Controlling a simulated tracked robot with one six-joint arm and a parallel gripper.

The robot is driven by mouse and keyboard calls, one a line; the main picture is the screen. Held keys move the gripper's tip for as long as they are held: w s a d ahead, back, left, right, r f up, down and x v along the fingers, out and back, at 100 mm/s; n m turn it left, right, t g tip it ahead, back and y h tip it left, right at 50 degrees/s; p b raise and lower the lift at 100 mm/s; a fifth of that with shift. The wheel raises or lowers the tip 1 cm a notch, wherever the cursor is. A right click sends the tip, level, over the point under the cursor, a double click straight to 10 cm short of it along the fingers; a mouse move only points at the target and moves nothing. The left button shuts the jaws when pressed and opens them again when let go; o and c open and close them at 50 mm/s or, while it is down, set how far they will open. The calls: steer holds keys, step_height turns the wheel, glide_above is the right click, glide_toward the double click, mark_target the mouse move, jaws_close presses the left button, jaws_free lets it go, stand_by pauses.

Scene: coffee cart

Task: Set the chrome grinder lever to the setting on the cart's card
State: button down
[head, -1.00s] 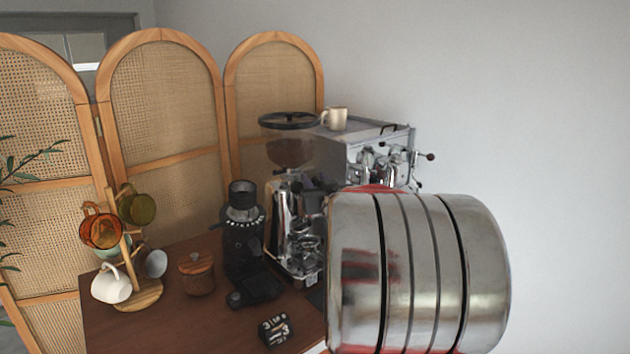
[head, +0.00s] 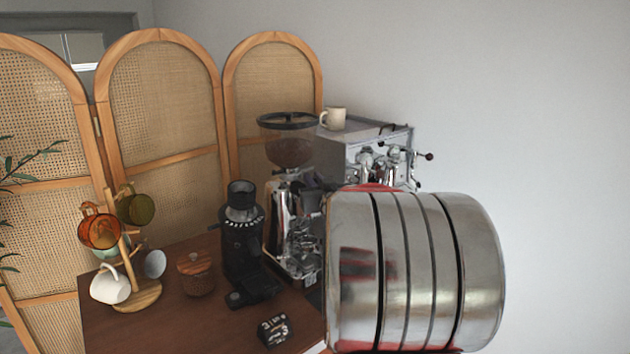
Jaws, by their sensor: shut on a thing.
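The chrome grinder (head: 282,212) stands on the cart's wooden top (head: 150,325), with a clear hopper (head: 290,150) of beans and a dark lid. Its lever cannot be made out. A small black card (head: 274,331) with white markings lies near the front edge, tilted to the view; its writing is too small to read surely. My large silver arm link fills the right foreground. My gripper cannot be made out, so its place relative to the lever does not show.
A black grinder (head: 241,240) with a numbered ring stands left of the chrome one. A lidded wooden jar (head: 197,275) and a mug tree (head: 140,295) are farther left. The espresso machine (head: 345,150) with a cup (head: 333,118) on top stands behind. A cane screen (head: 165,95) closes the back.

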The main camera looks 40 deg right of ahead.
steer(key=shift+w+a, duration=0.25)
steer(key=shift+a, duration=0.95)
steer(key=c, duration=1.7)
jaws_free()
steer(key=shift+c, duration=0.2)
steer(key=shift+s, duration=0.1)
steer(key=v, duration=1.3)
steer(key=shift+s, duration=0.25)
steer(key=shift+a, duration=0.15)
